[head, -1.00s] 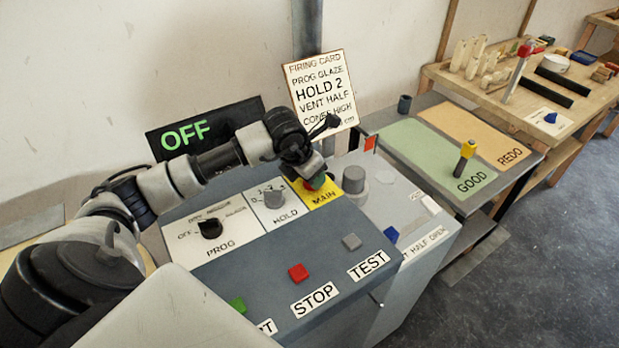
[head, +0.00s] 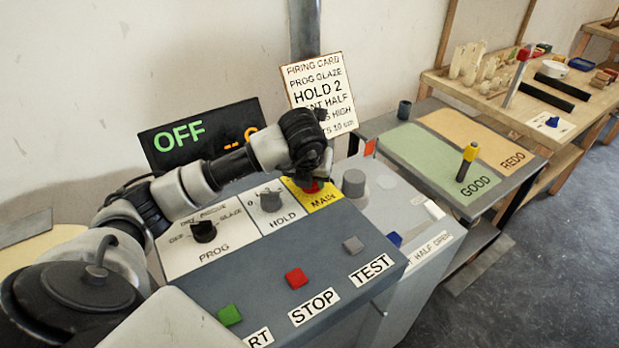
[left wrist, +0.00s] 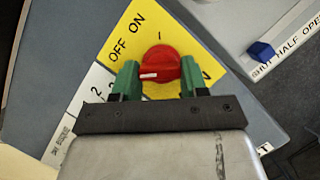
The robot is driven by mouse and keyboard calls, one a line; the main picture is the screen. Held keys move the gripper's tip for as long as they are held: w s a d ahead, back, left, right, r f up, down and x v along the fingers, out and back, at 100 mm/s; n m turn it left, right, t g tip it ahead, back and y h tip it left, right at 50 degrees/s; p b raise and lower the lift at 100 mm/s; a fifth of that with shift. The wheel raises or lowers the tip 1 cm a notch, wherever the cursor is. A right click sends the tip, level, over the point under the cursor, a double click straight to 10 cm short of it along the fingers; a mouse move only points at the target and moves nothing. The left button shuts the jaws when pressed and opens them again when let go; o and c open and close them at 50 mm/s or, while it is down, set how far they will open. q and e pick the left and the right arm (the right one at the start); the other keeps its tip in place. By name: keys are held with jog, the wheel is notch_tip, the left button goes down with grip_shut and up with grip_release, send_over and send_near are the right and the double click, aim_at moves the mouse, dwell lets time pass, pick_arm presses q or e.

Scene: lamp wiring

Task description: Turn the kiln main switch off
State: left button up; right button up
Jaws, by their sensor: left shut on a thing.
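The kiln main switch is a round red knob (left wrist: 158,68) with a white pointer line, on a yellow plate (left wrist: 104,57) printed OFF and ON. In the left wrist view the pointer line lies toward the left, on the side of the OFF print. My left gripper (left wrist: 159,80) has its green fingertips on either side of the knob and is shut on it. In the head view the gripper (head: 313,183) covers most of the red knob, above the MAIN label. My right gripper is not in view.
The PROG knob (head: 203,231) and HOLD knob (head: 271,201) stand left of the main switch. Red STOP (head: 296,278), grey TEST (head: 353,245) and green (head: 229,315) buttons sit in front. A display (head: 182,137) behind reads OFF. A firing card (head: 318,90) stands behind.

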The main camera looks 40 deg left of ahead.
pick_arm(q)
jog(key=shift+r, duration=0.1)
dwell(0.3)
jog(key=o, duration=0.9)
jog(key=b+v, duration=0.1)
jog(key=v, duration=0.9)
jog(key=shift+s+d+r, duration=0.1)
jog(key=shift+s+r, duration=0.1)
jog(key=shift+r, duration=0.1)
